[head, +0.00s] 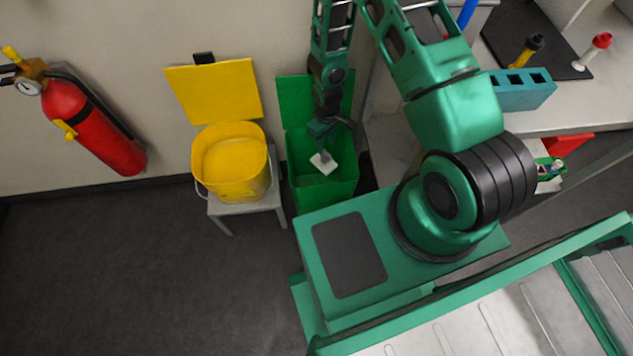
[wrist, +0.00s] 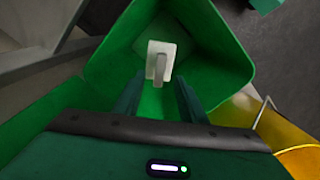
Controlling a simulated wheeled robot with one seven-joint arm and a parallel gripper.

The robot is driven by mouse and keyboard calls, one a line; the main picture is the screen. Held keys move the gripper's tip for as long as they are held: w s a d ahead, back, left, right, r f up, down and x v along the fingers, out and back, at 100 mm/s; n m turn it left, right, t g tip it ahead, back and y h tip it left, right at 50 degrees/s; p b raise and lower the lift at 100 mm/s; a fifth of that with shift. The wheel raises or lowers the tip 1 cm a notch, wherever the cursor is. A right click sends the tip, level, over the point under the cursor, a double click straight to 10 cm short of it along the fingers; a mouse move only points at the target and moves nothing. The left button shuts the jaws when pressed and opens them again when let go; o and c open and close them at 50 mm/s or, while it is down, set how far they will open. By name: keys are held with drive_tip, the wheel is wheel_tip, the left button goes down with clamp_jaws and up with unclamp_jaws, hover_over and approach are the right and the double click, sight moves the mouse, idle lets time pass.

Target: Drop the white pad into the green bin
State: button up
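The white pad (head: 323,164) with a grey upright grip shows within the mouth of the green bin (head: 308,192). In the wrist view the pad (wrist: 153,47) lies beyond my fingertips, against the green inside of the bin (wrist: 215,60). My gripper (wrist: 158,92) points down into the bin. Its two fingers stand apart, with a clear gap on both sides of the pad's grip, and I see no contact. In the head view my gripper (head: 325,130) is just above the pad. I cannot tell whether the pad rests on the bin's bottom.
A yellow bin (head: 228,185) with a raised lid stands on a small stool to the left of the green bin. A red fire extinguisher (head: 90,125) hangs on the wall. A bench (head: 590,100) with a teal rack (head: 522,92) is at right. The floor at left is clear.

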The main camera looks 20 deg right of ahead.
wheel_tip(320, 180, up, 11)
idle(0.8)
drive_tip(key=shift+f, duration=0.15)
idle(0.3)
